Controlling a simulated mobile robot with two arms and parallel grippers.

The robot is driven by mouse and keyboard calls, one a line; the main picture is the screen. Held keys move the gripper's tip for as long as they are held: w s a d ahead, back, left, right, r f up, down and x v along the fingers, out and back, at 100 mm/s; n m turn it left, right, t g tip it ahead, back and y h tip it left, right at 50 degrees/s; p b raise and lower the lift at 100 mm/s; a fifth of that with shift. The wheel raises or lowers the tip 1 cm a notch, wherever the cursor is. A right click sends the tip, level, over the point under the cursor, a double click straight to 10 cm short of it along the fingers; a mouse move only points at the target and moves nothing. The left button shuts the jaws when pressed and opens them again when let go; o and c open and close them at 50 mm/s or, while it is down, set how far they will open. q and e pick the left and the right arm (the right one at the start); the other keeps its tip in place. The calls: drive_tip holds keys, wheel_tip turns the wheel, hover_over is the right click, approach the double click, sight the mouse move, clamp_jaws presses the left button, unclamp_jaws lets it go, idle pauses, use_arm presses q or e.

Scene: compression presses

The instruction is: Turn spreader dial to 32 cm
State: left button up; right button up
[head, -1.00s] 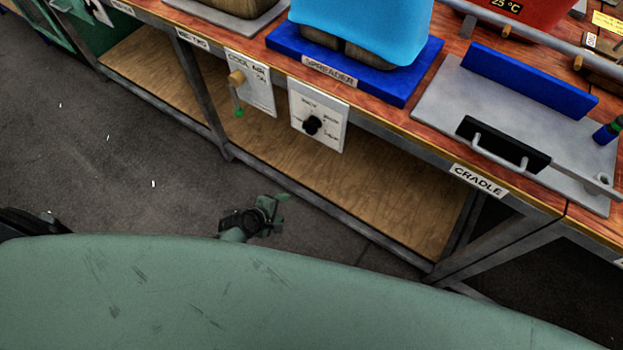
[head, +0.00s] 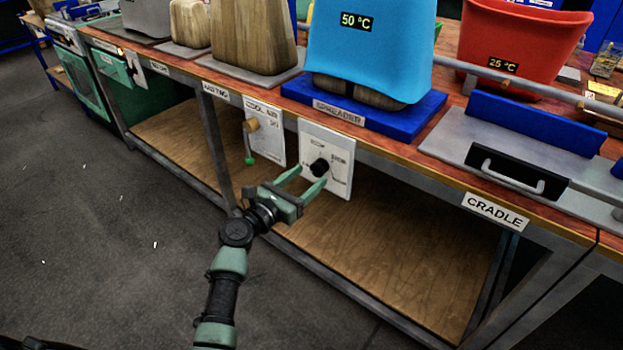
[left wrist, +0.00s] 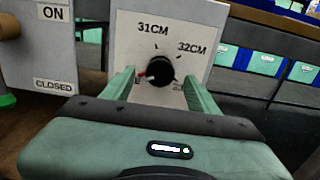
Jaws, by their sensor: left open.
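The spreader dial (head: 320,167) is a black round knob on a white panel (head: 340,143) below the SPREADER label (head: 339,112). In the left wrist view the knob (left wrist: 160,71) sits below a 31CM mark (left wrist: 153,29) and a 32CM mark (left wrist: 192,48). A small red mark shows at the knob's left side. The left part of the scale is hidden by a finger. My left gripper (head: 311,180) is open, with its green fingers on either side of the knob and visible gaps beside it. My right gripper is out of view.
Left of the dial is a COOL AIR panel (head: 265,128) with a green-tipped lever (head: 250,145). A CRADLE plate (head: 450,140) lies to the right. The wooden lower shelf (head: 380,250) is empty.

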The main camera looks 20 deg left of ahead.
use_arm(q)
drive_tip(key=shift+x, duration=1.1)
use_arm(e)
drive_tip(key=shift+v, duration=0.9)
use_arm(q)
drive_tip(key=shift+c, duration=0.2)
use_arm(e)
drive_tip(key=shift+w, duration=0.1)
use_arm(q)
clamp_jaws()
drive_tip(key=shift+f, duration=0.1)
